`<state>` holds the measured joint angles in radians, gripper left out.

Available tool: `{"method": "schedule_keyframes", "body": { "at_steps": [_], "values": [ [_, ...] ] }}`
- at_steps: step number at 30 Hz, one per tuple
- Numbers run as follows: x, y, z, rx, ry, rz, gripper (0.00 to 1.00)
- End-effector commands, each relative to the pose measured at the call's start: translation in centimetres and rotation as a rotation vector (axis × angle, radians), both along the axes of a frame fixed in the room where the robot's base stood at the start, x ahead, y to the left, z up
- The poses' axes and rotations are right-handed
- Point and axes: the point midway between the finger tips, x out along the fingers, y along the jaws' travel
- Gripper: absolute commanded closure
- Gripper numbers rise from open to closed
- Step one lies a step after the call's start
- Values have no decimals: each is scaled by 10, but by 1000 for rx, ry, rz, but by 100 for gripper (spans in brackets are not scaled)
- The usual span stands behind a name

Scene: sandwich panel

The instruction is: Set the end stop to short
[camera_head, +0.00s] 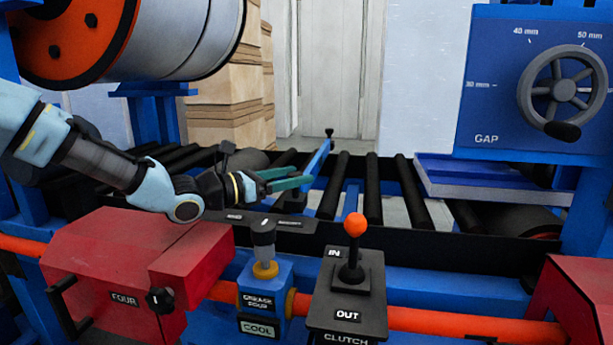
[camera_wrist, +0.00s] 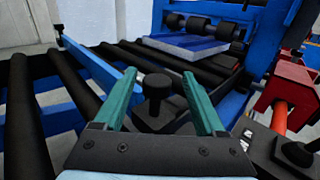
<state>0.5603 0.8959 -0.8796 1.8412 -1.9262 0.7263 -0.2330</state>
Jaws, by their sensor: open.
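The end stop is a blue bar (camera_head: 319,158) lying across the roller bed, with a small black knob at its far end. It also shows in the wrist view (camera_wrist: 95,67), slanting away to the upper left. A black knob (camera_wrist: 157,88) on a dark block stands near the bar's close end. My gripper (camera_head: 298,178) has teal fingers, open and apart, above the rollers near that close end. In the wrist view the black knob appears between the fingers; contact cannot be told. A black plate (camera_head: 270,224) in front bears two small labels, too small to read.
A red box marked FOUR (camera_head: 120,265) stands below my arm. A grease fitting (camera_head: 264,262) and an orange-topped clutch lever (camera_head: 353,255) rise at the front. A blue GAP panel with a handwheel (camera_head: 563,92) is at right. Rollers right of the bar are clear.

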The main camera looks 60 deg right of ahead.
Motion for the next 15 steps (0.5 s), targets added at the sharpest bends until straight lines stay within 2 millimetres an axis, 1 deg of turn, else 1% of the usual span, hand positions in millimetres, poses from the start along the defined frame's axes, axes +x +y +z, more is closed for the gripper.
{"method": "schedule_keyframes", "body": {
  "at_steps": [1,6,10,15],
  "values": [
    [7,10,-1,-1,-1,3,27],
    [21,36,-1,0,0,1,27],
    [28,49,0,-1,-1,-1,27],
    [30,55,0,-1,1,-3,27]
  ]
}}
